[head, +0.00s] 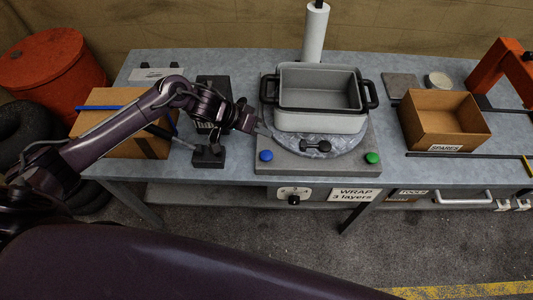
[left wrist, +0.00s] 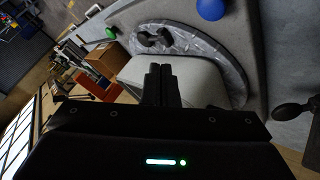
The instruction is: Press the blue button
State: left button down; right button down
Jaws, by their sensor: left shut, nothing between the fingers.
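The blue button (head: 266,155) is a small dome on the front left corner of the grey base plate (head: 300,166). It also shows at the top of the left wrist view (left wrist: 211,9). A green button (head: 372,158) sits on the front right corner, and it shows in the left wrist view (left wrist: 111,32) too. My left gripper (head: 262,128) is shut and empty, above and behind the blue button, near the left side of the grey bin. Its shut fingers show in the left wrist view (left wrist: 161,84), apart from the button. My right gripper is not in view.
A grey bin (head: 320,121) with black handles stands on the round turntable (head: 335,150). A black knob piece (head: 315,146) lies in front of it. A cardboard box (head: 445,118) labelled SPARES stands right. A white roll (head: 315,35) stands behind. The front table strip is mostly clear.

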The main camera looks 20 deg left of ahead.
pick_arm(q)
jog(key=b, duration=0.8)
send_over(263, 155)
notch_tip(263, 155, down, 7)
jog(key=shift+r, duration=0.1)
jog(key=shift+f, duration=0.85)
jog(key=shift+f, duration=0.15)
dwell(0.6)
jog(key=shift+f, duration=0.25)
jog(key=shift+f, duration=0.6)
dwell(0.8)
jog(key=shift+r+p, duration=0.95)
jog(key=shift+p, duration=0.2)
